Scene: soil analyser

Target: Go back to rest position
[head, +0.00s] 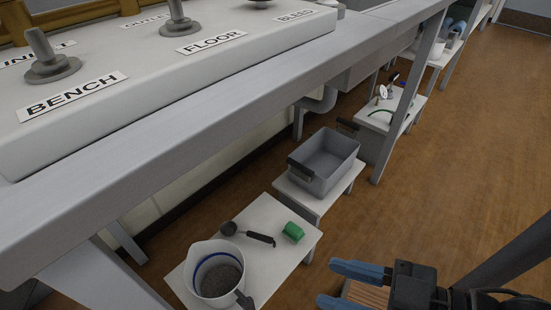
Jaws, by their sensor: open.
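My gripper (343,285) is at the bottom right of the head view. Its two blue fingers are apart, with nothing visible between them. It is to the right of a low white table (268,265). On that table stand a white bucket (201,257) of grey granular soil, a black scoop (248,234) with a round bowl, and a small green cylinder (293,232). A dark pointed piece shows at the bucket's right side; I cannot tell what it is. The rest of my arm runs off the right edge.
A long grey bench (200,110) crosses the upper left, with a white panel (130,65) labelled BENCH and FLOOR. A grey bin (325,158) stands on another low table. A further table (385,112) holds small items. The wooden floor (460,140) at right is clear.

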